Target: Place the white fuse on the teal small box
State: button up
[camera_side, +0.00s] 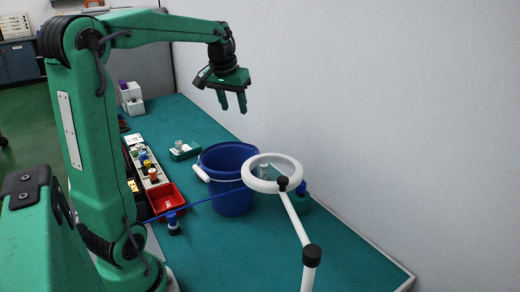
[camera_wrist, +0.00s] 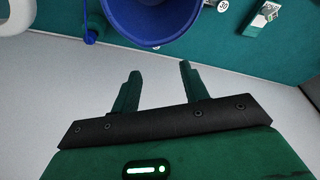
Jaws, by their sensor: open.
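A small teal box (camera_side: 187,153) lies on the teal bench mat behind the blue bucket; a teal block that looks like it shows at the top right of the wrist view (camera_wrist: 255,29). A small whitish piece (camera_side: 179,145) stands on or right against this box; I cannot tell which, nor whether it is the white fuse. Another small pale cylinder (camera_side: 263,171) shows through the white ring beside the bucket. My gripper (camera_side: 233,107) is high above the bench, beyond the bucket, fingers down, open and empty. Its two fingers are apart in the wrist view (camera_wrist: 160,70).
A blue bucket (camera_side: 225,195) stands mid-bench. A white ring on a stand (camera_side: 290,163) rises in front of it. A red tray (camera_side: 165,198) and a rack of small coloured parts (camera_side: 147,165) lie left. A pale wall (camera_side: 400,110) bounds the right side.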

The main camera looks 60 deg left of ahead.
jog(key=s+d+f+m+t+h, duration=0.1)
jog(key=s+d+f+m, duration=0.1)
jog(key=s+d, duration=0.5)
jog(key=s+d+f+m+t, duration=0.1)
jog(key=s+d+f+m, duration=0.2)
jog(key=s+d, duration=0.4)
jog(key=shift+s+d+f+m+t+h, duration=0.15)
jog(key=shift+d+f+m+t+h, duration=0.35)
jog(key=shift+d, duration=3.45)
jog(key=shift+r, duration=0.15)
